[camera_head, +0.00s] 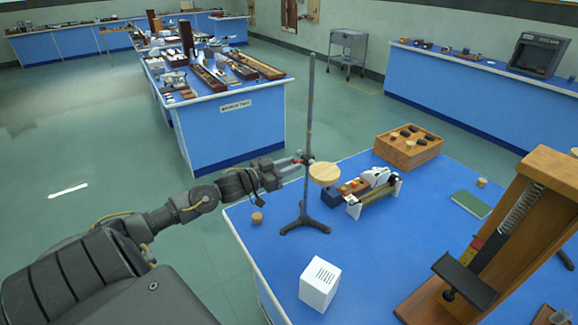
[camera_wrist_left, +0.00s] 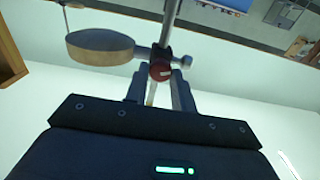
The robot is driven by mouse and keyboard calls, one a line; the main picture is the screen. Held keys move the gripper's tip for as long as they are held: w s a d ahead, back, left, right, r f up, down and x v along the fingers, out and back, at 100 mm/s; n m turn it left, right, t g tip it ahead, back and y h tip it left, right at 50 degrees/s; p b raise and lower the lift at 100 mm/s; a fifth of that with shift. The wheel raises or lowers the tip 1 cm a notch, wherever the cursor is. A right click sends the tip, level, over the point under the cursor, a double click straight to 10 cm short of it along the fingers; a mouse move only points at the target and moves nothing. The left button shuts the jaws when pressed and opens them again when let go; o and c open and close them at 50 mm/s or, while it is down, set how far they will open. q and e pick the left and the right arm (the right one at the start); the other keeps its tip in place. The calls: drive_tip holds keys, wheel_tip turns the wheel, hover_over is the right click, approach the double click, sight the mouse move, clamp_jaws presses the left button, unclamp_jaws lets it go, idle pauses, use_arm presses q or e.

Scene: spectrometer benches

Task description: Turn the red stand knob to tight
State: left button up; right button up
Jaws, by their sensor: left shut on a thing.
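The red stand knob (camera_wrist_left: 160,70) sits on a dark clamp boss on the upright metal rod (camera_head: 308,110) of a tripod stand. A small pale mark shows at the knob's right side in the left wrist view. A round wooden plate (camera_head: 325,173) sticks out from the rod, and it also shows in the left wrist view (camera_wrist_left: 100,46). My left gripper (camera_head: 297,160) reaches in from the left at the height of the plate. Its fingers (camera_wrist_left: 159,77) are shut on the red knob, one on each side. The stand's dark three-legged base (camera_head: 305,222) rests on the blue table. My right gripper is out of view.
The blue bench (camera_head: 260,240) holds a white box (camera_head: 319,283), a small cork (camera_head: 257,217), an instrument (camera_head: 372,187) right of the stand, a wooden tray (camera_head: 408,150) behind, and a tall wooden spring frame (camera_head: 510,220) at right. Bare tabletop surrounds the stand's front.

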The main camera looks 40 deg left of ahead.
use_arm(q)
drive_tip(key=shift+d+f+m+b, duration=0.1)
drive_tip(key=shift+f+m+b, duration=0.05)
drive_tip(key=shift+m+b, duration=4.5)
drive_tip(key=shift+f+m+b, duration=0.1)
drive_tip(key=shift+m+b, duration=3)
drive_tip(key=shift+m, duration=3.05)
drive_tip(key=o, duration=1)
drive_tip(key=shift+s, duration=0.15)
